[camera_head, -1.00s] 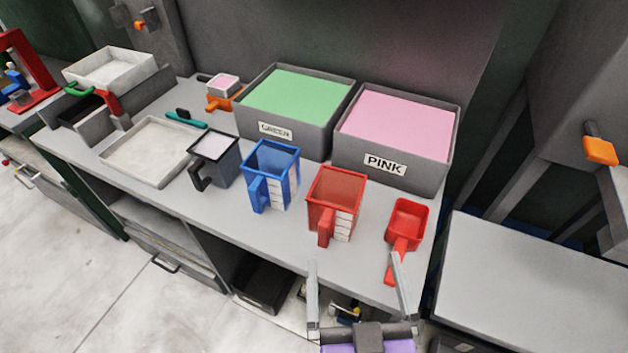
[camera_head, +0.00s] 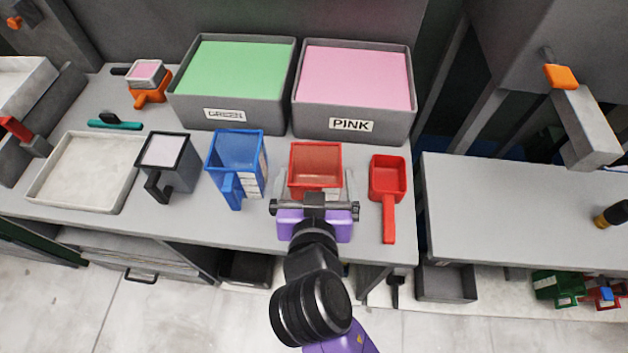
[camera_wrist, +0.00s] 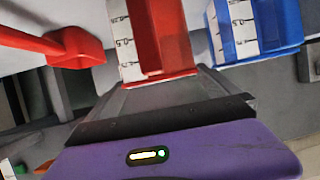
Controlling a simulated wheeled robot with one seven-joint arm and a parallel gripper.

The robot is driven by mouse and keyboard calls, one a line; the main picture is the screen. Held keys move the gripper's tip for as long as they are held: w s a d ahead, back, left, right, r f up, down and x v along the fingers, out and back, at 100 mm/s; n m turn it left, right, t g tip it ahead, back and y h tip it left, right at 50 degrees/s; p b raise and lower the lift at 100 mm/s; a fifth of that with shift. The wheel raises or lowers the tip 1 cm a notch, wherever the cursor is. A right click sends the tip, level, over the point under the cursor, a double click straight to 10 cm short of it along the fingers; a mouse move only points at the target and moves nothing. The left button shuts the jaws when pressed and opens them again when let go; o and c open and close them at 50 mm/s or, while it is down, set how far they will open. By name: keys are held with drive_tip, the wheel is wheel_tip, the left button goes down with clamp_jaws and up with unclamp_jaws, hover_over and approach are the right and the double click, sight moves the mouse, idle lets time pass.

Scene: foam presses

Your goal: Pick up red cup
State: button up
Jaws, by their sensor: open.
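The red cup (camera_head: 316,163) stands upright on the grey bench, in front of the pink bin. My gripper (camera_head: 315,203) is at the cup's near side, hiding its handle and lower front. The jaws are open; the fingertips are hard to make out, and I cannot tell whether they touch the cup. In the wrist view the red cup (camera_wrist: 160,40) is straight ahead, just beyond my gripper, with its white measuring scale showing.
A blue cup (camera_head: 236,158) stands close on the left and a red scoop (camera_head: 387,178) lies close on the right. Behind are the green bin (camera_head: 228,113) and pink bin (camera_head: 352,124). A dark grey cup (camera_head: 178,178) and a white tray (camera_head: 45,195) are farther left.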

sight(316, 151)
drive_tip(key=shift+r+p+x, duration=0.1)
drive_tip(key=shift+p+x, duration=0.35)
drive_tip(key=shift+x, duration=1.25)
drive_tip(key=shift+r+p+x, duration=0.15)
drive_tip(key=shift+p+x, duration=0.25)
drive_tip(key=shift+x, duration=1.35)
drive_tip(key=shift+w, duration=0.1)
drive_tip(key=shift+c, duration=0.2)
drive_tip(key=c, duration=1.5)
drive_tip(key=shift+c, duration=0.5)
drive_tip(key=shift+r, duration=0.1)
